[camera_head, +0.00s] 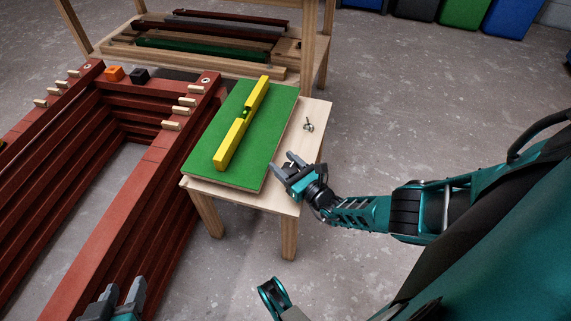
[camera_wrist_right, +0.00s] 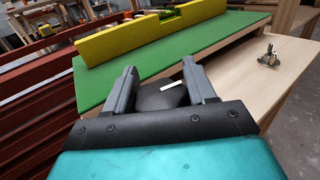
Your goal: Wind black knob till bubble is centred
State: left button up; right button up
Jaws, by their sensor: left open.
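A yellow level (camera_head: 243,122) lies along the green board (camera_head: 202,157), with a small green vial (camera_head: 246,112) at its middle; the bubble is too small to make out. The level also shows in the right wrist view (camera_wrist_right: 140,37). A black knob (camera_wrist_right: 162,98) with a white mark sits at the board's edge, between the fingers of my right gripper (camera_wrist_right: 160,85). The fingers stand apart on either side of it; whether they touch it is unclear. In the head view my right gripper (camera_head: 289,166) is beside the board's right edge. My left gripper (camera_head: 125,293) is open and empty, low at the left.
The board rests on a small wooden table (camera_head: 312,118), where a metal wing-nut fitting (camera_head: 308,125) stands. Red battens (camera_head: 150,180) with pale pegs fill the left, with an orange block (camera_head: 114,73) and a black block (camera_head: 139,76). A rack (camera_head: 305,60) of battens stands behind.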

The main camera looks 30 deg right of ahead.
jog(key=c, duration=0.5)
jog(key=shift+m+h, duration=0.3)
jog(key=shift+h, duration=0.2)
jog(key=shift+f+m+h, duration=0.1)
jog(key=shift+m+h, duration=0.4)
jog(key=shift+h, duration=0.3)
jog(key=m+h, duration=0.2)
jog(key=h, duration=0.1)
jog(key=shift+s+d+b, duration=0.1)
jog(key=shift+d+b, duration=0.1)
jog(key=shift+b, duration=0.2)
jog(key=shift+d+m+g+h, duration=0.2)
jog(key=shift+m+g+h, duration=0.2)
jog(key=shift+m+h, duration=0.75)
jog(key=shift+h, duration=0.65)
jog(key=o, duration=1)
jog(key=shift+c, duration=0.2)
